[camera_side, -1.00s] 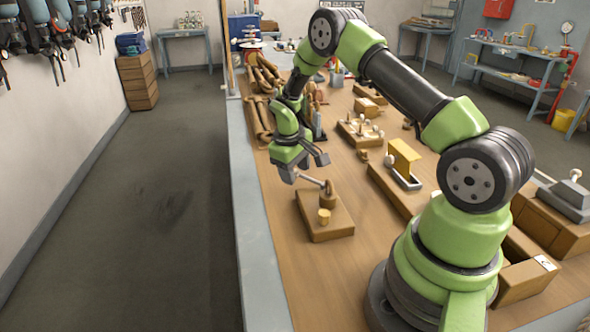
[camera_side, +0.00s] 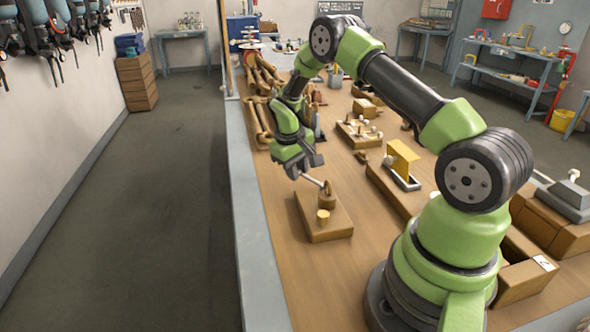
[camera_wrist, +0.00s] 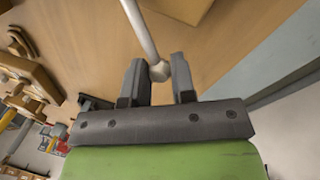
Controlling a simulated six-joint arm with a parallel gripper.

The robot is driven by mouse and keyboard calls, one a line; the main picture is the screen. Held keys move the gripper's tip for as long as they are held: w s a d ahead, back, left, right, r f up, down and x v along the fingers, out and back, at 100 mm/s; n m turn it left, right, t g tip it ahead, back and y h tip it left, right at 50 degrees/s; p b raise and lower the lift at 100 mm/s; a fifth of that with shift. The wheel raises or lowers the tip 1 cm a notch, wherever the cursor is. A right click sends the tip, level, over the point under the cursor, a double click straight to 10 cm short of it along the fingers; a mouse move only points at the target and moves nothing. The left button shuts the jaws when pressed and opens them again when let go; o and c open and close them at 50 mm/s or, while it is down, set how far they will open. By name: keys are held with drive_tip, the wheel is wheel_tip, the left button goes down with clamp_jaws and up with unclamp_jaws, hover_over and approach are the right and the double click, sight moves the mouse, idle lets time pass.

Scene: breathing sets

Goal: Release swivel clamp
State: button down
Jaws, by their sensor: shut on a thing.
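The swivel clamp (camera_side: 327,199) stands on a wooden block (camera_side: 330,228) near the left side of the bench, with a short brass peg (camera_side: 323,216) in front of it. Its pale lever (camera_side: 312,180) reaches up and left to my gripper (camera_side: 301,171). In the wrist view the lever (camera_wrist: 141,30) comes down from the top and ends in a pale knob (camera_wrist: 160,71). My gripper (camera_wrist: 158,75) has its two dark fingers on either side of the knob and is shut on it.
Wooden parts (camera_side: 359,131) with pale knobs stand behind. The bench's grey edge (camera_side: 250,240) runs along the left, and bare bench lies in front of the clamp.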

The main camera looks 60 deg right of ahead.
drive_tip(key=c, duration=0.9)
unclamp_jaws()
drive_tip(key=shift+c, duration=0.2)
drive_tip(key=shift+r, duration=0.1)
wheel_tip(320, 180, up, 10)
drive_tip(key=a, duration=0.1)
drive_tip(key=shift+w+a+f, duration=0.2)
drive_tip(key=shift+w+a, duration=0.05)
drive_tip(key=shift+a, duration=0.1)
